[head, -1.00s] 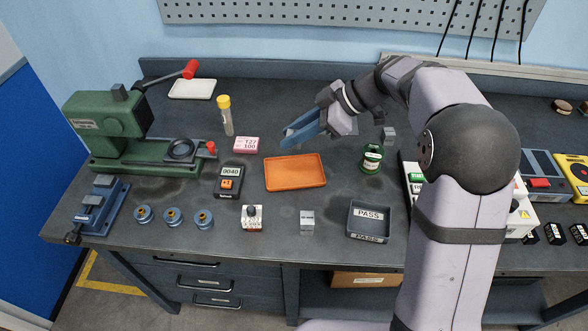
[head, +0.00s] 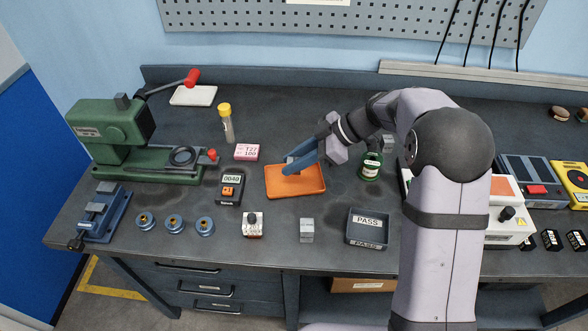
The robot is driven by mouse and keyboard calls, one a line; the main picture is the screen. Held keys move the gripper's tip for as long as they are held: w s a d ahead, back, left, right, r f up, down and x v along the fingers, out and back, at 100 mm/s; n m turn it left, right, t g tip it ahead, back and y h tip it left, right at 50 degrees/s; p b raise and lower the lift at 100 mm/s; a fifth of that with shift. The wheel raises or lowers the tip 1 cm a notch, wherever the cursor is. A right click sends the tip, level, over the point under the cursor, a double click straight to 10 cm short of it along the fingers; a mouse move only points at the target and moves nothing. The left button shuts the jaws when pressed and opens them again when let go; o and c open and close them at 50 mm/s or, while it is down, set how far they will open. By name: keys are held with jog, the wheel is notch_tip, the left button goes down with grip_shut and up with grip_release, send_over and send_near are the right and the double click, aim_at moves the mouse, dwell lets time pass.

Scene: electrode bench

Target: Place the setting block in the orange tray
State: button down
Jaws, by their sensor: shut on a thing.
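My gripper (head: 291,165) is over the orange tray (head: 310,189), its blue fingers pointing left and down. It is shut on a small grey piece (head: 290,159), which I take to be the setting block; the fingers hide most of it. A dark shadow lies on the tray below the fingers. Whether the piece touches the tray floor I cannot tell. Nothing else shows in the tray.
A pink box (head: 247,152) and a meter (head: 230,189) stand left of the tray. A green jar (head: 370,166) is to its right. A grey cube (head: 307,230), a white switch unit (head: 252,225) and the PASS bin (head: 367,227) stand in front.

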jog(key=shift+f+p, duration=0.45)
jog(key=shift+f, duration=1.35)
jog(key=shift+f, duration=0.15)
jog(key=c, duration=1.5)
grip_release()
jog(key=shift+r, duration=0.2)
jog(key=shift+d+r, duration=0.1)
jog(key=shift+d, duration=0.15)
jog(key=b+v, duration=0.3)
jog(key=v, duration=0.8)
jog(key=shift+d+r, duration=0.15)
jog(key=shift+r, duration=0.05)
